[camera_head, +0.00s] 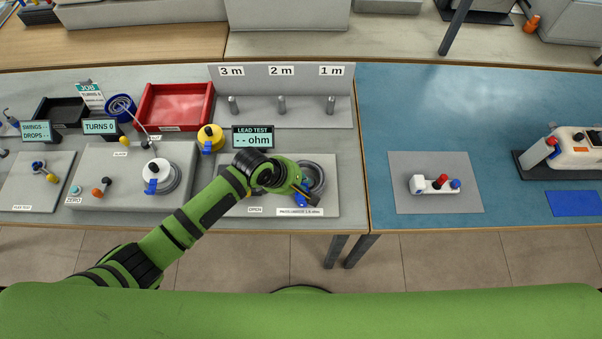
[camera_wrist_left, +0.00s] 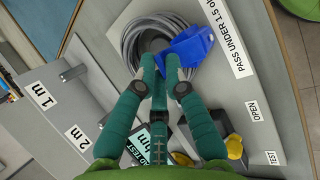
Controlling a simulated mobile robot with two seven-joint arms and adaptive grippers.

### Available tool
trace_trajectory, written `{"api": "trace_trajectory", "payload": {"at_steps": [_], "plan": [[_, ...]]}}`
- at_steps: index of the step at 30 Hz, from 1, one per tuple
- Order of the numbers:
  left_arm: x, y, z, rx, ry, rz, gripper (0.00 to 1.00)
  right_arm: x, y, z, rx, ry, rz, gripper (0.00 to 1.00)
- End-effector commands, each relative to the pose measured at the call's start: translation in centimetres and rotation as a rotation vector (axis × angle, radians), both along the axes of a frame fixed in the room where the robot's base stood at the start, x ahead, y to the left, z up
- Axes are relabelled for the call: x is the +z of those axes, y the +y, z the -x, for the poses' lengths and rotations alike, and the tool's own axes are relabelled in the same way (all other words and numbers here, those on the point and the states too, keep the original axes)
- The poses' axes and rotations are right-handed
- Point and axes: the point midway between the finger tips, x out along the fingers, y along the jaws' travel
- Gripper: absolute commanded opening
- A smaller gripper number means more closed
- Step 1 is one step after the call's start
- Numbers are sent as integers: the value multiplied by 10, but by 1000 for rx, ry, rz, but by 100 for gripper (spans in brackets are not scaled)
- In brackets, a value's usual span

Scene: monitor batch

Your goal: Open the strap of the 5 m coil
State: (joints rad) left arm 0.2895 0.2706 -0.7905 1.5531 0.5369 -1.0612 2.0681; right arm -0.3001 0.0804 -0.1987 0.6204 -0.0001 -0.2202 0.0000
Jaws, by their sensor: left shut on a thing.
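A grey coil (camera_head: 317,171) lies on the grey lead-test plate; it also shows in the left wrist view (camera_wrist_left: 185,15). Its blue strap (camera_head: 301,201) sits at the near side of the coil and shows as a wide blue piece in the left wrist view (camera_wrist_left: 190,47). My left gripper (camera_head: 303,192) reaches down over the near side of the coil. Its green fingers (camera_wrist_left: 159,68) are close together on the blue strap, and part of the grip is hidden by the fingers. No length label can be read on the coil. My right gripper is not in view.
The LEAD TEST display (camera_head: 253,137) reads "-- ohm" behind the coil. A rack (camera_head: 281,93) with pegs marked 3 m, 2 m and 1 m stands behind.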

Motion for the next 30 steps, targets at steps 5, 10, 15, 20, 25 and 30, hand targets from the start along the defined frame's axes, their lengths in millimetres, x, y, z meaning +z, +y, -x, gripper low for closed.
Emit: {"api": "trace_trajectory", "payload": {"at_steps": [5, 10, 15, 20, 25, 30], "plan": [[1, 1, 11, 3, -163, 26, 0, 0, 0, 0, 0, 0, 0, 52], [3, 2, 19, 4, -325, 48, 0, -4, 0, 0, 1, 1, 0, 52], [2, 4, 27, 5, -484, 70, 0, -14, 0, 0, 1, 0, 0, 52], [-1, 5, 34, 3, -636, 88, 0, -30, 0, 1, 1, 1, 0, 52], [-5, 6, 43, 2, -797, 111, 0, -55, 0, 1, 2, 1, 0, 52], [-9, 7, 49, -1, -953, 132, 0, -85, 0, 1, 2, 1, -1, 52]]}}
